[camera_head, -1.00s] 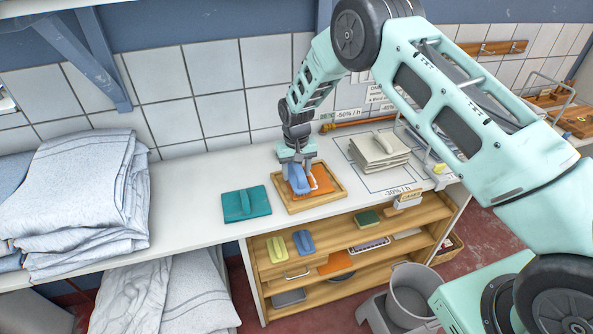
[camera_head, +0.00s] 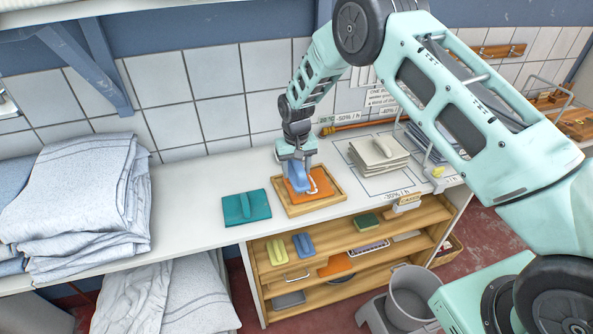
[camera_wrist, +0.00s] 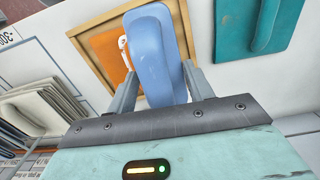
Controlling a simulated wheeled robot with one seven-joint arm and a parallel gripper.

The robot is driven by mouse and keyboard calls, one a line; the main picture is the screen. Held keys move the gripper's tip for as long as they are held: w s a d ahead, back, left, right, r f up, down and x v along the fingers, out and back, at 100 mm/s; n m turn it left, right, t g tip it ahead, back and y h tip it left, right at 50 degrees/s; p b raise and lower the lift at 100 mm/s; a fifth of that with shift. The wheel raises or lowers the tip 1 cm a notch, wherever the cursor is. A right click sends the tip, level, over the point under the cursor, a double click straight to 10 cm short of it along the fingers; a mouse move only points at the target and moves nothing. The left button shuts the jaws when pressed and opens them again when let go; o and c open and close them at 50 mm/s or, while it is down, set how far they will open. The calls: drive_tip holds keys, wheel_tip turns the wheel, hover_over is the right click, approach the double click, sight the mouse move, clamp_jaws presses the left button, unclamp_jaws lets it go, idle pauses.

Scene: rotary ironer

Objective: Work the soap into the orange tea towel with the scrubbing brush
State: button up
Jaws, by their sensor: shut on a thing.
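The orange tea towel (camera_head: 305,197) lies flat in a shallow wooden tray (camera_head: 318,208) on the white counter. A white streak of soap (camera_head: 313,182) shows on the towel, right of the brush. My gripper (camera_head: 295,163) is shut on the blue scrubbing brush (camera_head: 298,180) and holds it over the towel's left part. In the wrist view the brush (camera_wrist: 158,50) sits between the two fingers and hides much of the towel (camera_wrist: 113,45). Whether its bristles touch the cloth cannot be seen.
A teal board with a handle (camera_head: 246,207) lies just left of the tray. A stack of pale cloths (camera_head: 378,155) is to the right. Folded grey linen (camera_head: 75,195) fills the counter's left. Shelves below hold yellow (camera_head: 276,250) and blue (camera_head: 304,244) handled brushes.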

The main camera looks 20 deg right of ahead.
drive_tip(key=shift+r+p, duration=0.85)
drive_tip(key=shift+r, duration=1.35)
drive_tip(key=shift+d+f, duration=0.1)
drive_tip(key=shift+f, duration=0.05)
